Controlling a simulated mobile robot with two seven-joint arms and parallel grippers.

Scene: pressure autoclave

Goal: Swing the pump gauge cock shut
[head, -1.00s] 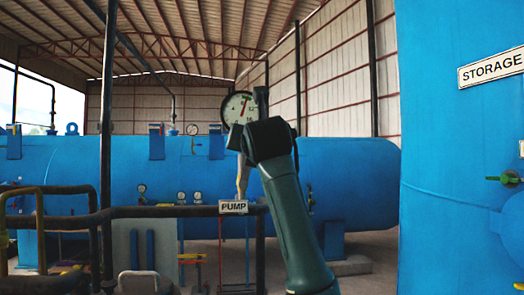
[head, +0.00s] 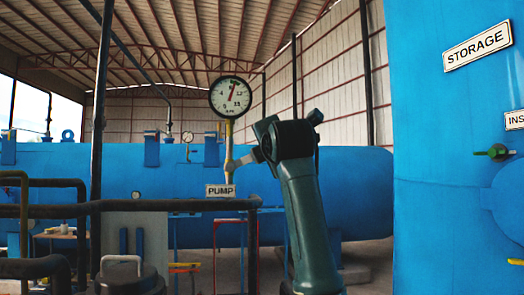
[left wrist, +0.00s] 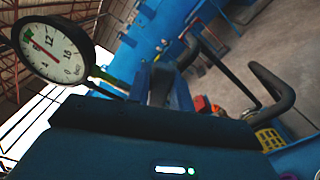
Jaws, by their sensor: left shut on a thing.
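The pump gauge (head: 231,97) is a round white dial with a red needle, on a yellowish stem (head: 229,137) above the PUMP sign (head: 220,190). My left gripper (head: 256,156) is beside the stem on its right, its fingers pointing left at the fitting on the stem (head: 230,165). It is shut on what seems to be the cock's lever; the fingers and wrist hide most of it. In the left wrist view the gauge (left wrist: 53,48) is large at upper left, and the gripper's dark body fills the bottom. The fingertips are not clear there. My right gripper is not in view.
A dark pipe rail (head: 150,208) runs below the gauge. A large blue vessel (head: 350,190) lies behind. At right stands a blue tank with the STORAGE sign (head: 477,46) and a green-handled valve (head: 495,151). A dark post (head: 103,110) stands at left.

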